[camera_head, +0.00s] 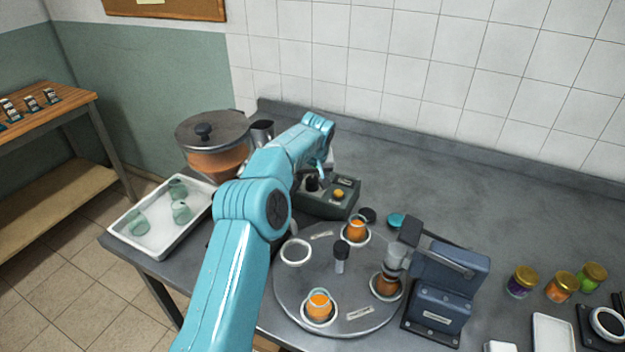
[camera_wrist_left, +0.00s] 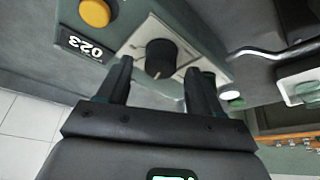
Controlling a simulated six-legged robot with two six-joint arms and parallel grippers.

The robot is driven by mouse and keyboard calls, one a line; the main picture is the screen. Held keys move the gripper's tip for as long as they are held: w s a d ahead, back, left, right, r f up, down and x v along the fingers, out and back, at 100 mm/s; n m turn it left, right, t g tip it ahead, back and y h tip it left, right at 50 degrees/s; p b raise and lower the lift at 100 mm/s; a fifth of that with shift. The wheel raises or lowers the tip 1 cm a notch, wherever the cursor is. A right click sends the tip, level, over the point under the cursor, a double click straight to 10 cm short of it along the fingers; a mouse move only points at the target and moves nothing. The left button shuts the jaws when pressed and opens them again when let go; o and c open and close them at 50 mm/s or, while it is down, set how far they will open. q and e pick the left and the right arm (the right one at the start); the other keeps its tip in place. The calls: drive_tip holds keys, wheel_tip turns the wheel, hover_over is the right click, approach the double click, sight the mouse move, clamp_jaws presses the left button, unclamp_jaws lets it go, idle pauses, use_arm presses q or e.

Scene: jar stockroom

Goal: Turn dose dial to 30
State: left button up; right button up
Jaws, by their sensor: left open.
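The dose box (camera_head: 318,208) is a dark green unit on the table behind the turntable. Its black dose dial (camera_head: 312,184) shows below my left gripper, beside a yellow button (camera_head: 339,193). In the left wrist view the dial (camera_wrist_left: 160,58) sits on a pale plate, and a small display (camera_wrist_left: 84,45) appears to read 023, upside down. The yellow button (camera_wrist_left: 95,12) is also there. My left gripper (camera_head: 318,172) is open, and its two fingers (camera_wrist_left: 158,82) stand on either side of the dial. Contact cannot be told. My right gripper is not seen.
A hopper (camera_head: 213,140) and a white tray (camera_head: 152,248) with green glass jars stand at the left. A round turntable (camera_head: 335,275) with orange jars lies in front of the box. A blue-grey machine (camera_head: 447,290) and several lidded jars (camera_head: 560,287) are at the right.

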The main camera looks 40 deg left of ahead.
use_arm(q)
drive_tip(key=b+v, duration=0.1)
drive_tip(key=v, duration=1.3)
drive_tip(key=shift+r, duration=0.35)
drive_tip(key=shift+s+d, duration=0.1)
